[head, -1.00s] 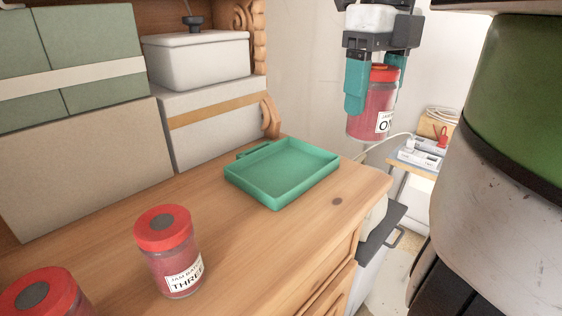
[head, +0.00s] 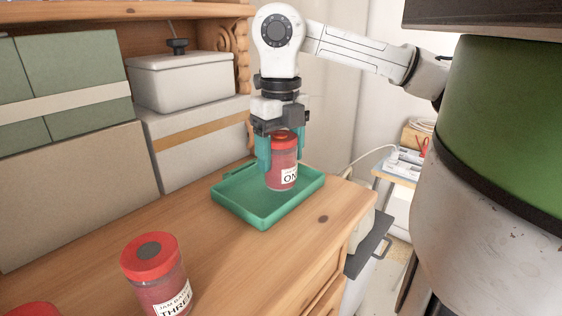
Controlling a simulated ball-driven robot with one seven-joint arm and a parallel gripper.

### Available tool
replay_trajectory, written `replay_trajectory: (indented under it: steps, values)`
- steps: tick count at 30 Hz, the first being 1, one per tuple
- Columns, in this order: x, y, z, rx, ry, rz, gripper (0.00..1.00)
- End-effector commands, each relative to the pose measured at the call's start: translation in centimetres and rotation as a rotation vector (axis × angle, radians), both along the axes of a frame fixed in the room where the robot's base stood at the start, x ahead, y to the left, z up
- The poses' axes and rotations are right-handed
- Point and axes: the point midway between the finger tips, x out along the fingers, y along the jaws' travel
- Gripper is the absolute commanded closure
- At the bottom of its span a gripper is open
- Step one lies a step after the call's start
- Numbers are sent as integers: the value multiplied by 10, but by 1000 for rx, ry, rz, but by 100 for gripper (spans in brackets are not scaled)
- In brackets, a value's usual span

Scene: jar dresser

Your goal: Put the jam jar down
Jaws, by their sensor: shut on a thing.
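My gripper (head: 281,160) has teal fingers and is shut on a jam jar (head: 283,180) with a red lid and red contents. Its white label reads "ON", with the rest cut off by the curve of the jar. The jar is upright, over the inside of the green tray (head: 247,213) on the wooden dresser top. I cannot tell whether its base touches the tray floor. The other jam jar (head: 156,278), labelled "THREE", stands at the front left, apart from the tray.
A red lid (head: 32,310) shows at the bottom left edge. A white lidded box (head: 180,83) on a carton (head: 200,140) and green boxes (head: 75,85) stand behind and left of the tray. The dresser top (head: 225,262) in front of the tray is clear.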

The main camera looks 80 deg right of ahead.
Motion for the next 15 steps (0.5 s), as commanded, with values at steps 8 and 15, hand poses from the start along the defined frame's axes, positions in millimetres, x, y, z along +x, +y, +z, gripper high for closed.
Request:
replay_trajectory:
  steps: [8,15]
  values:
    - [-1,1,-24,0,0,0,79]
    - [-1,1,-27,0,0,0,79]
